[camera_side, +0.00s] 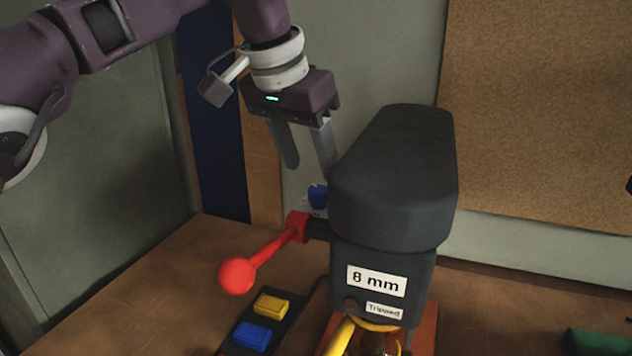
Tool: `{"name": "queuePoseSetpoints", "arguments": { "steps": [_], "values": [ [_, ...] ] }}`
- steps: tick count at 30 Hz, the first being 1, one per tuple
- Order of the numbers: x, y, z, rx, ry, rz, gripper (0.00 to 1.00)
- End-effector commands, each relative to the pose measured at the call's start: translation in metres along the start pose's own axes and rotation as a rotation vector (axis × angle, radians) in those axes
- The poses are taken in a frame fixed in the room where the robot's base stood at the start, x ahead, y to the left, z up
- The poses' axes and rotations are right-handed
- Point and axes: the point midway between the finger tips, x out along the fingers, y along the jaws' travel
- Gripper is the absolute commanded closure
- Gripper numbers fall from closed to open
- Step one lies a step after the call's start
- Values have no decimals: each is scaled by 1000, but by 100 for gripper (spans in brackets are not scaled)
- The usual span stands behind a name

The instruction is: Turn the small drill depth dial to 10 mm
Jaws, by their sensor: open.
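A dark grey drill press head (400,175) stands right of centre, with a white label (376,281) reading "8 mm" on its front and a smaller label (384,311) reading "Tripped" below. A small blue knob (317,194) on a pale base shows just left of the head; it may be the depth dial, but I cannot tell for sure. Its lower part is partly hidden by the red lever's hub. My gripper (309,172) is open and empty, pointing down above the blue knob, with its right finger close to the head's left side in the picture. I cannot tell whether they touch.
A red lever (265,253) with a ball end juts left from the head. Below it is a black box (228,347) with a yellow button (272,304) and a blue button (252,336). A green object (598,342) lies at lower right. The wooden table's left part is clear.

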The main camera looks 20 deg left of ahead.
Motion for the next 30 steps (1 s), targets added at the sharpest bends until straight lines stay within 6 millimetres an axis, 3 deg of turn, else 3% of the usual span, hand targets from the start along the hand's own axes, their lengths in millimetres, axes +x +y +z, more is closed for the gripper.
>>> {"name": "queuePoseSetpoints", "arguments": {
  "steps": [3, 7, 16, 17, 24, 30],
  "values": [
    [25, 1, 2, -2, -6, 1, 49],
    [44, 0, 1, -4, -5, 2, 49],
    [51, 0, 1, -5, -3, 4, 49],
    [51, 0, 1, -6, -3, 4, 51],
    [51, 0, 1, -6, -4, 4, 98],
    [50, 0, 1, -2, -4, 6, 100]
  ]
}}
